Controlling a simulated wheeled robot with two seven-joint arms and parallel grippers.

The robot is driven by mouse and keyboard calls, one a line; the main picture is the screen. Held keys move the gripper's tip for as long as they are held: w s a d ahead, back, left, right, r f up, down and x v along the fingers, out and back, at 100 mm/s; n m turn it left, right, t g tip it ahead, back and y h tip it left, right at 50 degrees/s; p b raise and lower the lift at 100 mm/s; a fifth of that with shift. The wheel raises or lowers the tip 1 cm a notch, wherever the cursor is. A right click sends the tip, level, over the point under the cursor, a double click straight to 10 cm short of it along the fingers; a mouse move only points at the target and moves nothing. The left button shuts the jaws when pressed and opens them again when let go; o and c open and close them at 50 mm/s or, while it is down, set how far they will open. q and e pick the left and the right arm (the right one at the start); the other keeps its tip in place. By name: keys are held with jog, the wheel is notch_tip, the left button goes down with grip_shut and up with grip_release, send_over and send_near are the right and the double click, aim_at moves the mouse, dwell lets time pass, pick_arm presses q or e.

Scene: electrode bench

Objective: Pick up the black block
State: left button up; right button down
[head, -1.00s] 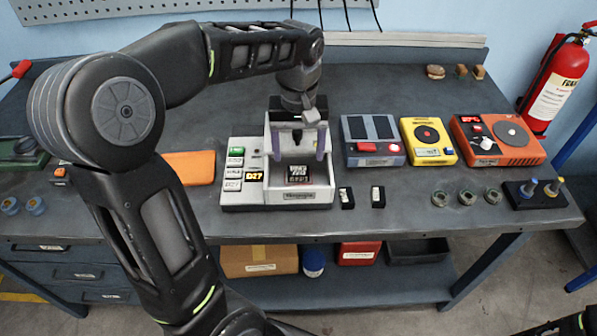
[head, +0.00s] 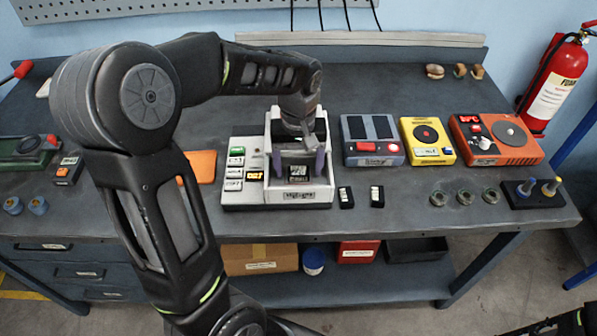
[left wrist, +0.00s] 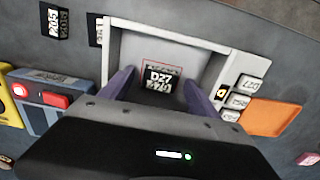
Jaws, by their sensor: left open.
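A black block (head: 299,169) with a white printed label sits in the open bay of the white and grey machine (head: 316,196). In the left wrist view the block (left wrist: 163,77) shows its label, reading D27, inside the white frame. My left gripper (head: 299,163) is open over the bay, pointing down. In the left wrist view its two purple-grey fingers (left wrist: 161,92) stand apart on either side of the block. I cannot tell whether they touch it. The block's lower part is hidden.
Blue-grey (head: 372,155), yellow (head: 428,155) and orange (head: 497,158) devices stand to the right. An orange slab (head: 202,166) lies left.

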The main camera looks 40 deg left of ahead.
pick_arm(q)
jog(key=shift+c, duration=0.2)
grip_shut()
dwell(0.7)
